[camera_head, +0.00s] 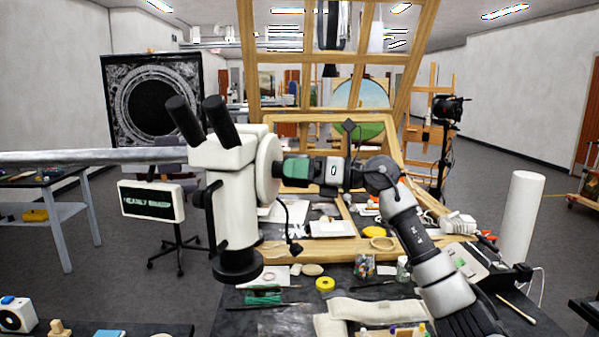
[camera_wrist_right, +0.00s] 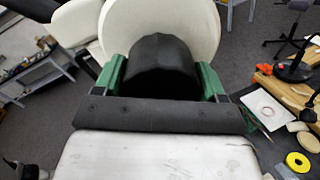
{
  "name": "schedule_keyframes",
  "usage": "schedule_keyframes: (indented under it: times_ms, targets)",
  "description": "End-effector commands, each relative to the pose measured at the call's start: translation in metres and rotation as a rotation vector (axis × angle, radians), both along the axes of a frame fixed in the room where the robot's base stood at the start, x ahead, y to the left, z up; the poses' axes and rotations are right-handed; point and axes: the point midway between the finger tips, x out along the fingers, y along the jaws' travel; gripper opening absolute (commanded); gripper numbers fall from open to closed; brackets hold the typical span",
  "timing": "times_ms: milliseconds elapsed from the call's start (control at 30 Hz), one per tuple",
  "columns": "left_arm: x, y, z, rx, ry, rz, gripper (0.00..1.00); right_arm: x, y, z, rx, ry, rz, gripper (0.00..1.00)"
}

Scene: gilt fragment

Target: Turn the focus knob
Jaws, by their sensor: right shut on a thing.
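A white stereo microscope (camera_head: 232,185) with two black eyepieces and a black lower lens hangs on a grey boom above the workbench. A round pale disc (camera_head: 268,165) is on its right side. In the right wrist view, the black focus knob (camera_wrist_right: 160,65) sticks out from this disc. My right gripper (camera_head: 284,168), with green fingers, reaches in from the right. Its fingers stand on both sides of the knob and are shut on it. In the head view the fingers mostly hide the knob. My left gripper is not in view.
The workbench below (camera_head: 240,320) holds a yellow tape roll (camera_head: 325,284), jars and papers. A tilted wooden frame (camera_head: 300,120) stands behind my right arm. A white cylinder (camera_head: 522,215) stands at right.

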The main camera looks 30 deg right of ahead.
Motion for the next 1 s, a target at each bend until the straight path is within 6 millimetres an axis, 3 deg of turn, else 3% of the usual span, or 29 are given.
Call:
schedule_keyframes:
  times_ms: [267,600,633,767,1000]
  targets:
    - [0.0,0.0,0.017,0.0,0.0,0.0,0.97,0.0,-0.001,0.002,0.148,0.143,-0.002,0.48]
    - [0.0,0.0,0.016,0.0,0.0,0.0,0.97,0.0,-0.001,0.0,0.178,0.168,-0.002,0.48]
    - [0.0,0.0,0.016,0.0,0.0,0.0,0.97,0.0,-0.001,0.0,0.178,0.168,-0.002,0.76]
    - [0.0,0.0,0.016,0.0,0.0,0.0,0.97,0.0,0.0,0.0,0.178,0.167,-0.001,0.96]
    - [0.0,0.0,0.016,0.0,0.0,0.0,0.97,0.0,0.0,0.0,0.178,0.167,-0.001,0.97]
